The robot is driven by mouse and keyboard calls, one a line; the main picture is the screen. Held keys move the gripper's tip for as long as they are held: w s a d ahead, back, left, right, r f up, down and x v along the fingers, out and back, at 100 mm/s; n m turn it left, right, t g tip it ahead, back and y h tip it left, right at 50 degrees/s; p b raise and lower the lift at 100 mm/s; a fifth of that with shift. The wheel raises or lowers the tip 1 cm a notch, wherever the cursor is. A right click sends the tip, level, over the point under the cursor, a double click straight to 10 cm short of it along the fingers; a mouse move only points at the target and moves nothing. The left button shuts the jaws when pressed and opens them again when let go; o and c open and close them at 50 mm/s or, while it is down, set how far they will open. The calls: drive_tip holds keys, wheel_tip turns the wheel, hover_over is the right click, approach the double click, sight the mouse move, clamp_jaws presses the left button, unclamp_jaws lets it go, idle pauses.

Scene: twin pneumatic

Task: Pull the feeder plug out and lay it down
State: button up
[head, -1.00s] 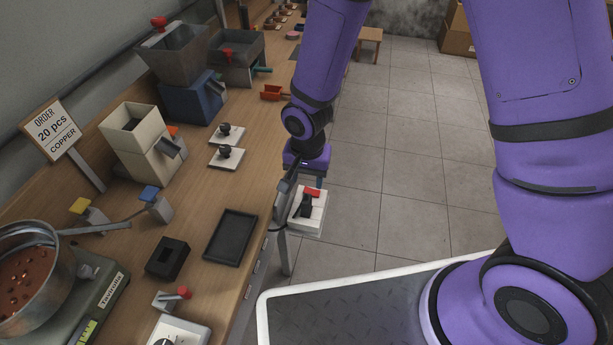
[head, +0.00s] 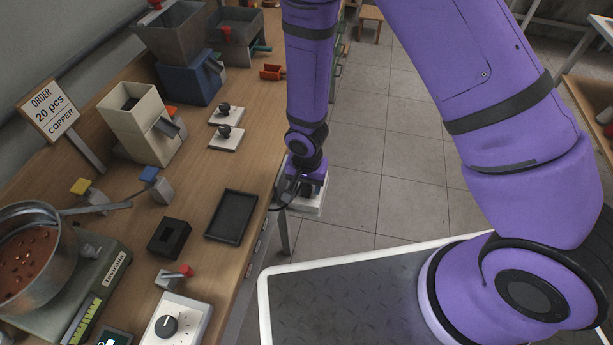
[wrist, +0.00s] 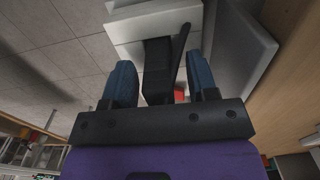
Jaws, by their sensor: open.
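The feeder plug is a black block with a thin dark lever or cable beside it; in the wrist view the plug (wrist: 158,68) stands at the white socket box (wrist: 128,28). My gripper (wrist: 160,82) has its two blue fingers apart, one on each side of the plug. Gaps show between plug and fingers, so it is not clamped. In the head view my gripper (head: 304,190) is over the white box (head: 318,207) beside the bench edge and hides the plug. A small red part (wrist: 179,95) shows near the plug.
The wooden bench (head: 190,215) runs along the left. Tiled floor (head: 375,190) is open on the right.

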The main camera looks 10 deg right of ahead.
drive_tip(key=shift+f, duration=0.2)
clamp_jaws()
drive_tip(key=c, duration=0.7)
unclamp_jaws()
drive_tip(key=shift+c, duration=0.2)
clamp_jaws()
drive_tip(key=shift+r, duration=2.2)
drive_tip(key=shift+r, duration=1.85)
